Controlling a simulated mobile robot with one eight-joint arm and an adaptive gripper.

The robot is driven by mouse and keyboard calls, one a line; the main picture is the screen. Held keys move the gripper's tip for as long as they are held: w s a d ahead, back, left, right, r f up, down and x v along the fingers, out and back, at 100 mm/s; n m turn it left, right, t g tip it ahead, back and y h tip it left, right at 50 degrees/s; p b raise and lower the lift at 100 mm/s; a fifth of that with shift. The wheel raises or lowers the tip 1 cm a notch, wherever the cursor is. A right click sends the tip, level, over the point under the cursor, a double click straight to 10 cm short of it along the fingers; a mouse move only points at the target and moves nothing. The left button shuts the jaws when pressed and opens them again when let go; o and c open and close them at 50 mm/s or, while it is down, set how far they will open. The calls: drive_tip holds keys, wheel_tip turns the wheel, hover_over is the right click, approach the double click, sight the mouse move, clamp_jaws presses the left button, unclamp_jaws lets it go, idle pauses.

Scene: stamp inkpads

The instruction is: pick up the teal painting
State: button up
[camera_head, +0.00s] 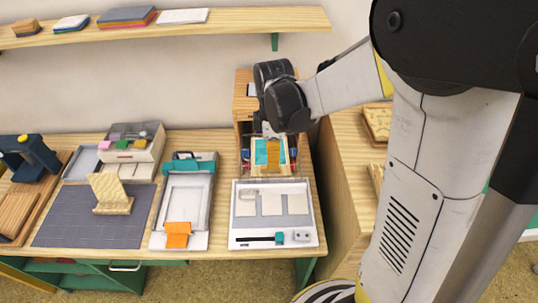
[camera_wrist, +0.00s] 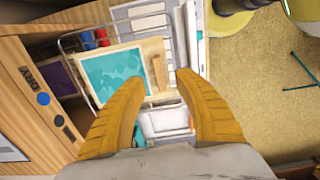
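The teal painting (camera_wrist: 112,76) is a teal sheet with a pale wood-toned border. It stands at the wire rack (camera_wrist: 67,48) in the wrist view, ahead and left of my gripper. My gripper (camera_wrist: 162,80) shows two yellow fingers spread apart with nothing clearly between them. In the head view the teal painting (camera_head: 261,153) shows just below my wrist, and a yellow finger covers part of it. A small wooden piece (camera_wrist: 158,72) shows at the painting's right edge. I cannot tell whether a finger touches the painting.
A wooden cabinet marked DRY (camera_wrist: 30,85) stands close on the left. A white stamping tray (camera_head: 271,236) lies in front of the rack. Another tray with an orange piece (camera_head: 178,235) and a grey mat (camera_head: 85,228) are further left. A wooden counter (camera_head: 345,190) stands right.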

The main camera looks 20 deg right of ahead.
drive_tip(key=f+b, duration=0.1)
drive_tip(key=f, duration=0.1)
drive_tip(key=f+b, duration=0.1)
drive_tip(key=f, duration=0.2)
drive_tip(key=shift+w+a+f, duration=0.15)
drive_tip(key=shift+a+f, duration=0.05)
drive_tip(key=shift+f, duration=0.05)
drive_tip(key=shift+r, duration=0.1)
clamp_jaws()
